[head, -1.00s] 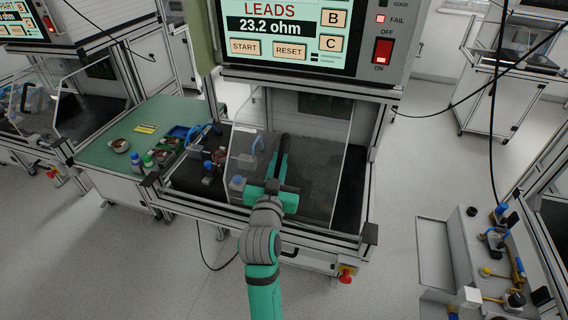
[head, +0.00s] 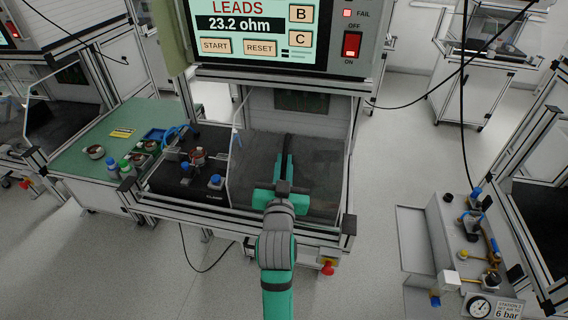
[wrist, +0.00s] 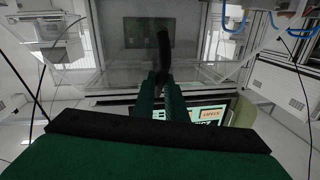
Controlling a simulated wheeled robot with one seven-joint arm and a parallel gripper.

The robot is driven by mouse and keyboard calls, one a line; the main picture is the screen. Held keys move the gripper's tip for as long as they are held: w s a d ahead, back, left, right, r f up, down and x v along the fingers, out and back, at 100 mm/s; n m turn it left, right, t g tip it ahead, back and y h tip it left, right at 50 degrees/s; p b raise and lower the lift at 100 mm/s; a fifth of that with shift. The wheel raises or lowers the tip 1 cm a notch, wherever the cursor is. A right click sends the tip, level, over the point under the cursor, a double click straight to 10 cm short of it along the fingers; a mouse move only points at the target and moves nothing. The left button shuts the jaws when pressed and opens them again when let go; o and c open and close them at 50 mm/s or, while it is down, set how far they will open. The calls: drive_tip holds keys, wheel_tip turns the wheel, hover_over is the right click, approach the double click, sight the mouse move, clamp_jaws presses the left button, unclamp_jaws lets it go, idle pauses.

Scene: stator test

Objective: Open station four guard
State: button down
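The test station (head: 250,222) stands in front of me under a tester screen. Its clear guard is hard to make out. A thin upright edge (head: 231,170) shows left of my gripper, and dark bay floor shows to its right. My gripper (head: 288,148) reaches over the front rail into the middle of the bay. Its green fingers (wrist: 165,90) lie close together in the wrist view, with one narrow dark shape at their tips. I see no gap there. I cannot tell whether the tips touch the guard.
The tester (head: 275,35) reads 23.2 ohm, with a red FAIL lamp. Left in the bay is a black fixture (head: 190,180) with blue knobs. A green bench (head: 90,145) stands left. A red button (head: 328,268) is below the front rail. Pneumatic parts (head: 470,225) stand right.

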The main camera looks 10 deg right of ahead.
drive_tip(key=c, duration=1.8)
unclamp_jaws()
drive_tip(key=shift+s, duration=0.1)
drive_tip(key=v, duration=1)
drive_tip(key=shift+s, duration=0.3)
drive_tip(key=shift+a, duration=0.15)
